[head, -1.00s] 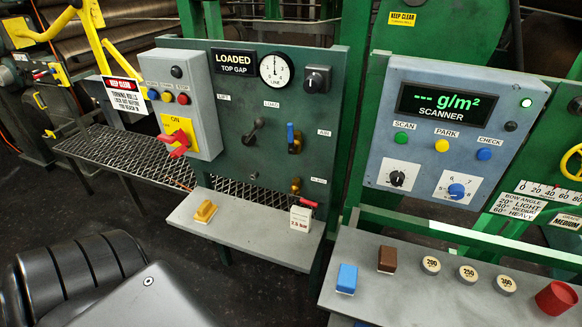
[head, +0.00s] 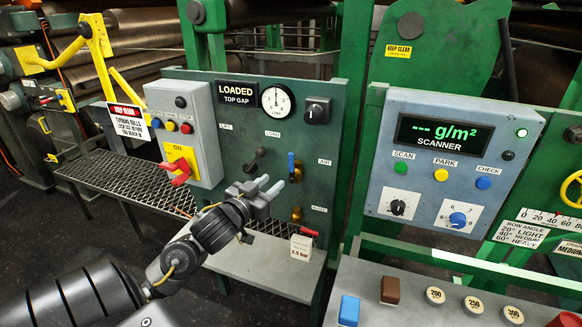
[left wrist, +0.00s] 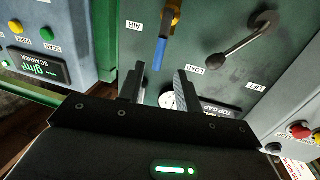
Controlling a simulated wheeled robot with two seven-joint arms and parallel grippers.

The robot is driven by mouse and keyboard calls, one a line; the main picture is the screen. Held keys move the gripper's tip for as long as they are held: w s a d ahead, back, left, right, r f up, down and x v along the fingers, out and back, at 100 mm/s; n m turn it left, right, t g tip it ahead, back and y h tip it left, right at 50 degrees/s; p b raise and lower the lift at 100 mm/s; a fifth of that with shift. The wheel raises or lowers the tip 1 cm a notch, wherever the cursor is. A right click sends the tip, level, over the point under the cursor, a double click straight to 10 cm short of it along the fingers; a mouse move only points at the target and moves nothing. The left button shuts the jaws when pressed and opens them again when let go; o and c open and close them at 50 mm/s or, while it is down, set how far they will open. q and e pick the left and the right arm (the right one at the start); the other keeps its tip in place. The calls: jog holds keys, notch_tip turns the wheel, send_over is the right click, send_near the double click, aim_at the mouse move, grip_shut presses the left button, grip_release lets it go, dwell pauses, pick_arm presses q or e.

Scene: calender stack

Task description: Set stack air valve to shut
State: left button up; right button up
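The AIR valve (head: 291,165) on the green panel has a blue lever standing upright above a brass body, beside the AIR label. In the left wrist view, which is upside down, the blue lever (left wrist: 161,52) hangs from the brass body (left wrist: 173,14) just beyond the fingers. My left gripper (head: 270,185) is in front of the panel, a little below and left of the lever. Its two fingers (left wrist: 158,86) are apart with nothing between them; contact with the lever does not show. My right gripper is not in view.
A gauge (head: 277,100) and black knob (head: 317,110) sit above. The scanner box (head: 445,150) stands right.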

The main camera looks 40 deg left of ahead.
aim_at(290, 164)
pick_arm(q)
jog(key=w, duration=0.3)
jog(key=w+a+p, duration=0.1)
jog(key=w, duration=0.3)
jog(key=w+r+p, duration=0.1)
jog(key=w, duration=0.3)
jog(key=shift+a, duration=0.4)
grip_shut()
